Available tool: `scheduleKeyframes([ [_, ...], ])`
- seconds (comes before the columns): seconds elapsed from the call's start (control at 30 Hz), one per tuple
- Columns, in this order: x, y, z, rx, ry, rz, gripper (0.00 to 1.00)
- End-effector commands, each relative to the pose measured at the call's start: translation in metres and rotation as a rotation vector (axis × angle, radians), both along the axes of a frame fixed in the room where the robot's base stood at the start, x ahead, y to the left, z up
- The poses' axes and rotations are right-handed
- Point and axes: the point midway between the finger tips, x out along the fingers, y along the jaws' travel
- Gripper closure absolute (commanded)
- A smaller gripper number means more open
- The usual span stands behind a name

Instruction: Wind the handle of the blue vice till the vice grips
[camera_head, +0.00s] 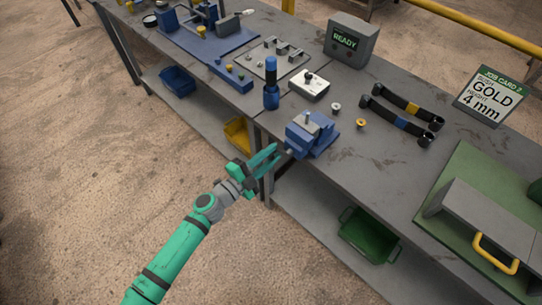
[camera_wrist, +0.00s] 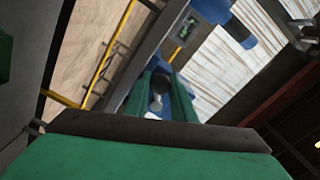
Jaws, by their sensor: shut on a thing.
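The blue vice (camera_head: 311,134) stands at the front edge of the grey bench, with a grey block at its top between the jaws. Its handle end points out over the bench edge toward my gripper (camera_head: 276,156). My gripper has green fingers and is shut on the handle at the vice's front. In the wrist view my gripper (camera_wrist: 160,88) shows its two green fingers on either side of a round grey handle part (camera_wrist: 157,100), with the blue vice body behind. The handle is mostly hidden by the fingers in the head view. I cannot tell how tight the jaws are.
A blue-topped bottle-shaped tool (camera_head: 271,85) and a white box (camera_head: 309,86) stand left of the vice. Bins (camera_head: 368,235) sit on the lower shelf.

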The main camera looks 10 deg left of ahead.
Motion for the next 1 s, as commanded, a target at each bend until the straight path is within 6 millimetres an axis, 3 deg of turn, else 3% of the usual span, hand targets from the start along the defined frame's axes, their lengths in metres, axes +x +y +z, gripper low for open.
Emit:
scheduleKeyframes([
  [0.4,0.0,0.003,0.001,0.006,-0.005,0.004,0.99],
  [0.43,0.0,0.003,0.001,0.006,-0.005,0.004,0.7],
  [0.5,0.0,0.003,0.001,0.006,-0.004,0.004,0.59],
  [0.83,-0.001,0.003,0.001,0.005,-0.004,0.002,0.59],
  [1.0,-0.014,0.013,0.001,0.005,-0.004,0.004,0.59],
])
